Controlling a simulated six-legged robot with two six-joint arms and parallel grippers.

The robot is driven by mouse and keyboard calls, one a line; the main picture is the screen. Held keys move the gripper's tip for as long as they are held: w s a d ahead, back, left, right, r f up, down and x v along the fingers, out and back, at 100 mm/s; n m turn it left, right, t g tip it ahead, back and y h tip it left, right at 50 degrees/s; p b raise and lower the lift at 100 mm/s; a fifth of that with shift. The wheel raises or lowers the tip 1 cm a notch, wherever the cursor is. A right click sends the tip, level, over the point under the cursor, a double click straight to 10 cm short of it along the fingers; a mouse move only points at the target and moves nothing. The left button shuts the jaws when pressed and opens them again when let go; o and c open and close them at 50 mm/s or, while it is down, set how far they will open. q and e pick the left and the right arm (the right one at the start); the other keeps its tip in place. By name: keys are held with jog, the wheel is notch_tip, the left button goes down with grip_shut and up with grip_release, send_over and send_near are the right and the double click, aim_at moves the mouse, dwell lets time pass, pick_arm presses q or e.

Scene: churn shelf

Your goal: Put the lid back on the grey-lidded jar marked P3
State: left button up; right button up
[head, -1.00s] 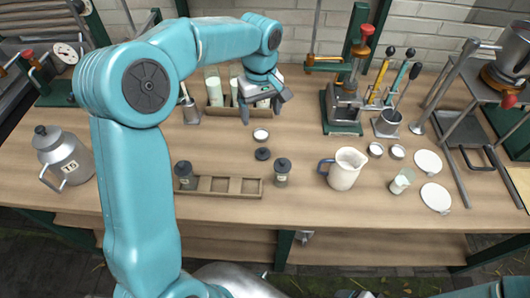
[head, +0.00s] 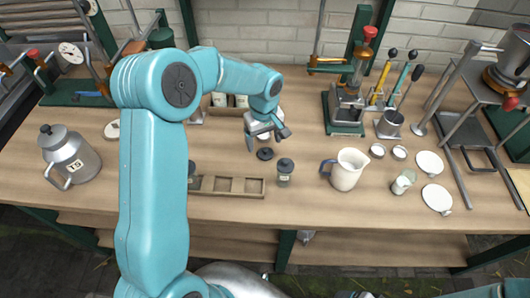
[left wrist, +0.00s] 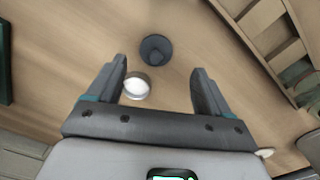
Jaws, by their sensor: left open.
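A dark grey round lid with a knob (head: 265,154) lies on the bench, left of a small grey-lidded jar (head: 285,172); the jar's label is too small to read. Another grey-lidded jar (head: 191,173) is mostly hidden behind my left arm. My left gripper (head: 268,141) is open and empty above the bench, just behind the lid. In the left wrist view the dark lid (left wrist: 156,49) shows beyond the fingertips. A small round metal-rimmed container with white inside (left wrist: 136,86) shows between the fingers, nearer the left one. I cannot read a P3 mark.
A wooden tray with empty compartments (head: 212,194) lies at the front. A white jug (head: 347,169) stands right of the jar, with small dishes and white discs (head: 436,197) further right. A metal can marked T5 (head: 70,155) stands left. A press (head: 345,105) stands behind.

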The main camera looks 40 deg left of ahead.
aim_at(266, 150)
pick_arm(q)
jog(key=shift+w+d+f, duration=0.15)
jog(key=shift+f, duration=0.05)
notch_tip(266, 150, down, 5)
jog(key=shift+w+d+r+p, duration=0.1)
jog(key=shift+p, duration=0.55)
jog(key=c, duration=1.1)
